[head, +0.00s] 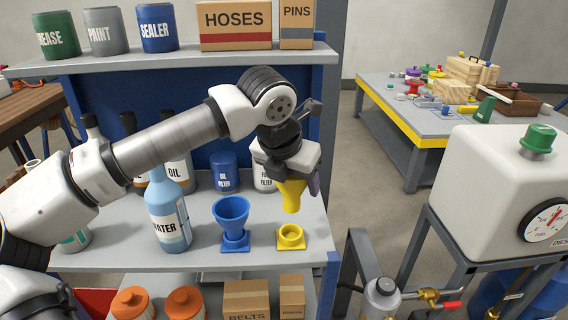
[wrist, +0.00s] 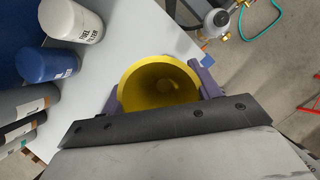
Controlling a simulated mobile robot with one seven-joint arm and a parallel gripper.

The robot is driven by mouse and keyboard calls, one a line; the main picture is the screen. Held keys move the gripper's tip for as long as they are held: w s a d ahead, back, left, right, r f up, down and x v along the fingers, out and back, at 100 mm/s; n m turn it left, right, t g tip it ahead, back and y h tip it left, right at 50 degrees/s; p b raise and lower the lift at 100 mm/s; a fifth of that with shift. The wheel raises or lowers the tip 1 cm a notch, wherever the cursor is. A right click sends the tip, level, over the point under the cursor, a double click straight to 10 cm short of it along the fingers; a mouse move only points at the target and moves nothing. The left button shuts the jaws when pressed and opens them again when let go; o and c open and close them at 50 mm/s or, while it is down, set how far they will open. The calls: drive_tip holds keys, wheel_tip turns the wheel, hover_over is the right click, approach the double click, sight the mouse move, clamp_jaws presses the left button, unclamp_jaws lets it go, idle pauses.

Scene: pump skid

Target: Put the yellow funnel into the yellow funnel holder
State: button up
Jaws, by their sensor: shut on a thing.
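The yellow funnel (head: 292,194) hangs spout-down in my gripper (head: 296,182), above the shelf. In the wrist view the funnel's open mouth (wrist: 160,82) sits between the two purple fingers of my gripper (wrist: 158,90), which are shut on it. The yellow funnel holder (head: 291,238) is a ring on a square base near the right front of the middle shelf. The funnel's tip is just above the holder in the head view, with a visible gap between them. The holder is hidden in the wrist view.
A blue funnel (head: 232,212) stands in its blue holder (head: 235,242) just left of the yellow holder. A water bottle (head: 168,215) stands further left. Filter cans, including a blue oil filter (head: 225,172), stand behind. The shelf edge lies close on the right.

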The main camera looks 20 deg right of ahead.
drive_tip(key=shift+w, duration=0.2)
drive_tip(key=shift+s+f+b, duration=0.15)
drive_tip(key=shift+f+b, duration=0.35)
drive_tip(key=shift+f, duration=0.2)
wheel_tip(320, 180, down, 4)
drive_tip(key=shift+f+b, duration=0.1)
drive_tip(key=shift+b, duration=1)
drive_tip(key=shift+b, duration=0.5)
drive_tip(key=shift+f+b, duration=1.65)
drive_tip(key=shift+b, duration=0.2)
